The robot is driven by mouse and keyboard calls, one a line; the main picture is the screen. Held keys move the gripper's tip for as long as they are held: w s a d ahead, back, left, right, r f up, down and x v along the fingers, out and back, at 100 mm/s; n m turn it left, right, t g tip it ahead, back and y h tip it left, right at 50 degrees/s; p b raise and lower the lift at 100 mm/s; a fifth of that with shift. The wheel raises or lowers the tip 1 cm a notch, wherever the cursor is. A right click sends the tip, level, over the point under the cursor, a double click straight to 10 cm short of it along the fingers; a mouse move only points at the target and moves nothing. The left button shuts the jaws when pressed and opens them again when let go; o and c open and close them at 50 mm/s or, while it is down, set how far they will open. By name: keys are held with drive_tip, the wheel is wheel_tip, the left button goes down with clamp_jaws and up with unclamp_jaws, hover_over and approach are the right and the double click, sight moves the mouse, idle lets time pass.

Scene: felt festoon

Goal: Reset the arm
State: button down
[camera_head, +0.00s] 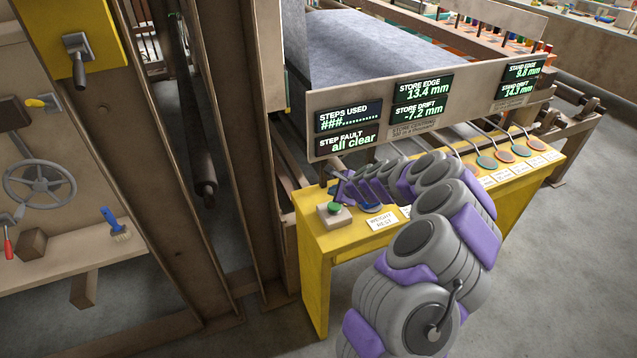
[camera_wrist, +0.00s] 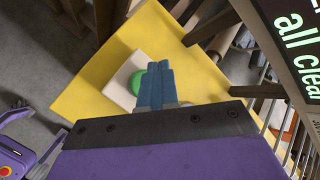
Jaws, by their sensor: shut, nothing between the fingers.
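My arm (camera_head: 436,255), grey with purple pads, reaches over a yellow bench (camera_head: 315,270). My gripper (camera_head: 338,188) is at the bench's left end, close to a green button (camera_head: 334,208) on a pale box (camera_head: 335,217). In the wrist view, my gripper (camera_wrist: 154,72) shows blue fingers shut together with nothing between them. The fingers partly cover the green button (camera_wrist: 139,84) and its white box (camera_wrist: 128,77). I cannot tell whether the fingertips touch the button.
A panel (camera_head: 372,126) above the bench has several displays; the step fault display (camera_head: 347,143) reads "all clear". A "weight rest" label (camera_head: 382,221) and several round pads (camera_head: 506,156) are on the bench. Brown steel posts (camera_head: 232,150) stand close on the left.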

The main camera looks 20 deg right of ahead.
drive_tip(key=a+r+n+y, duration=0.2)
drive_tip(key=a+r+n, duration=0.2)
drive_tip(key=a+r, duration=0.35)
drive_tip(key=s+a+r+n+g+y, duration=0.1)
drive_tip(key=s+a+r+n+g, duration=0.2)
drive_tip(key=s+a+r+n, duration=0.4)
drive_tip(key=s+a+r+n+g+y, duration=0.15)
drive_tip(key=s+a+n, duration=0.25)
drive_tip(key=s+a, duration=0.65)
drive_tip(key=s+d+n+g+h, duration=0.3)
drive_tip(key=s+n, duration=0.1)
drive_tip(key=s, duration=1.2)
drive_tip(key=s+d+n+g+h, duration=0.3)
drive_tip(key=s+n, duration=0.2)
drive_tip(key=s, duration=1)
drive_tip(key=shift+s+r+h, duration=0.35)
drive_tip(key=shift+s, duration=0.05)
drive_tip(key=shift+d, duration=0.1)
